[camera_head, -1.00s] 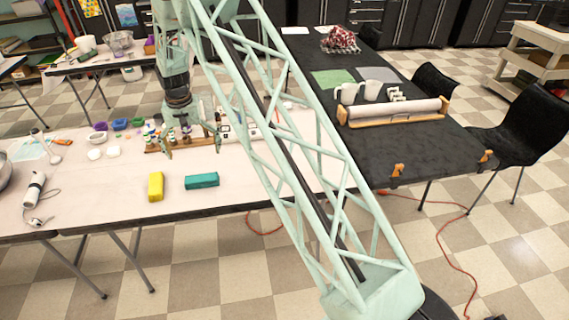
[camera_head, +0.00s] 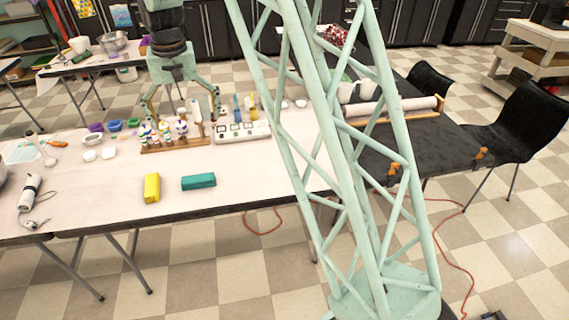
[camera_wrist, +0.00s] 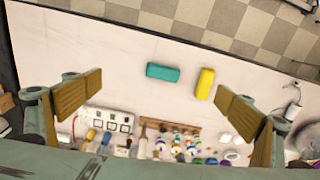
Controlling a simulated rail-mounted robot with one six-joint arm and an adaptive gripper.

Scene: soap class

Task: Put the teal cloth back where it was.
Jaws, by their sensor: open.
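The teal cloth (camera_head: 198,181) is a folded block lying on the pale table near its front edge, just right of a yellow block (camera_head: 152,187). It also shows in the wrist view (camera_wrist: 163,72), upper middle, with the yellow block (camera_wrist: 205,84) a small gap to its right. My gripper (camera_head: 181,113) is open and empty above the back of the table, over the rack of small bottles. In the wrist view its wood-coloured fingers (camera_wrist: 160,98) stand wide apart, with the cloth farther out between and beyond them. Nothing is hidden on the cloth.
A wooden rack with small bottles (camera_head: 172,147) and a white switch box (camera_head: 241,132) stand behind the cloth. Bowls (camera_head: 115,125) and a white corded tool (camera_head: 30,190) are at left. The table around the cloth is mostly clear. A black table (camera_head: 440,150) is at right.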

